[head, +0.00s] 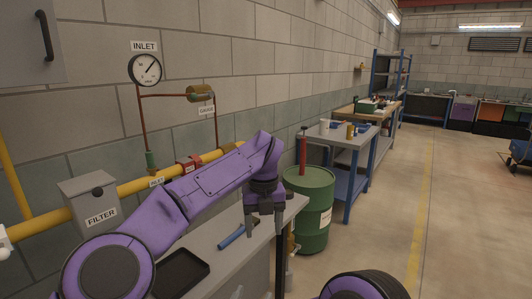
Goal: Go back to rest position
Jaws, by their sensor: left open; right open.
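My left arm reaches in from the left in the head view. Its gripper (264,220) points down with its two fingers apart, open and empty, by the right end of the grey bench (212,243). Of my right arm only a dark and purple rounded part shows at the bottom edge. My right gripper is not visible.
A black tray (182,274) lies on the bench, partly behind my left arm. A green drum (311,212) stands close beyond the gripper. A yellow pipe (135,187) and a filter box (92,202) are along the wall.

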